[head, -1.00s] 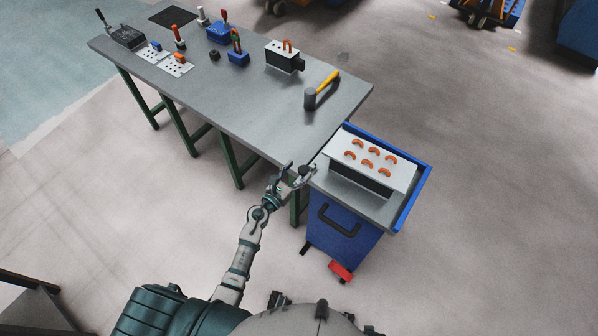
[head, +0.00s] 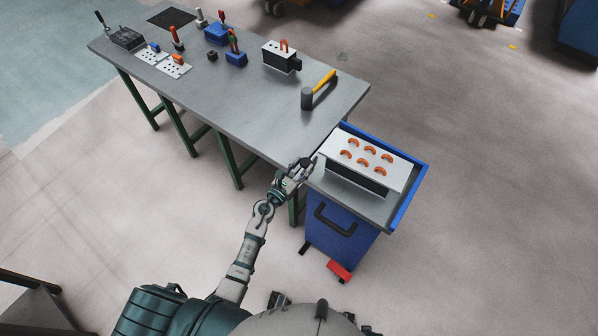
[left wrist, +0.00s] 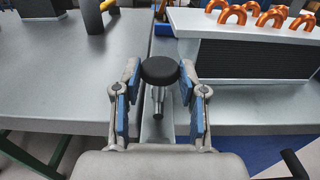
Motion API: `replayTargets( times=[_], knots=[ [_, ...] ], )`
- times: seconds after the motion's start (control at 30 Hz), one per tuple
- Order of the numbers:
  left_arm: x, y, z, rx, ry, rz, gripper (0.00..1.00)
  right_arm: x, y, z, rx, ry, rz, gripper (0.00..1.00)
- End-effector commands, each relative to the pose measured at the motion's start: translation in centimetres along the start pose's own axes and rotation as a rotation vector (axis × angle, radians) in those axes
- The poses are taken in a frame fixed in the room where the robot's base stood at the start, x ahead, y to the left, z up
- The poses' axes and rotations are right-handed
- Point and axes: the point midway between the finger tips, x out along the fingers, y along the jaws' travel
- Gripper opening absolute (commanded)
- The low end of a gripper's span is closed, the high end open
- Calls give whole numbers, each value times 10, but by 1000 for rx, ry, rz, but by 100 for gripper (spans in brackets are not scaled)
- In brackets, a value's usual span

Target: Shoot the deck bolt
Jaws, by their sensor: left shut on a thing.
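The deck bolt shows in the left wrist view as a round black knob (left wrist: 160,70) on a short metal stem (left wrist: 158,103). It stands at the gap between the grey workbench (left wrist: 75,85) and the blue trolley. My left gripper (head: 303,168) is at the trolley's left edge, beside the bench corner. In the left wrist view its blue-padded fingers (left wrist: 159,84) are on both sides of the knob and shut on it. In the head view the gripper hides most of the bolt. My right gripper is not in view.
The blue trolley (head: 340,232) carries a white-topped block (head: 370,150) with several copper bends. On the workbench (head: 240,105) lie a yellow-handled mallet (head: 318,90), a white-topped box (head: 281,57) and several tools farther left. The near bench middle is clear.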

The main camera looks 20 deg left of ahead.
Motion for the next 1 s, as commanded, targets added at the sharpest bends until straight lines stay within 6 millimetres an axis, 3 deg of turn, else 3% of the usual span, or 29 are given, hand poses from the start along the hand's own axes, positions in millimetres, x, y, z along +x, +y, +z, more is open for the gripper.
replayTargets(
  times=[0.03,0.1,0.13,0.3,0.47,1.0],
  knots=[
    [1,0,0,1,0,-2,46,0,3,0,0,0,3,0],
    [0,0,0,0,0,-3,64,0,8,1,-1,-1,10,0],
    [0,0,0,0,0,-3,67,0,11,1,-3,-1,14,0],
    [-1,1,0,-1,-1,-3,67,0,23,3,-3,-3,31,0],
    [-3,1,0,-1,0,-3,67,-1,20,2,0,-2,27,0],
    [-49,0,0,0,1,-5,67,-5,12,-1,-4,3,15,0]
  ],
)
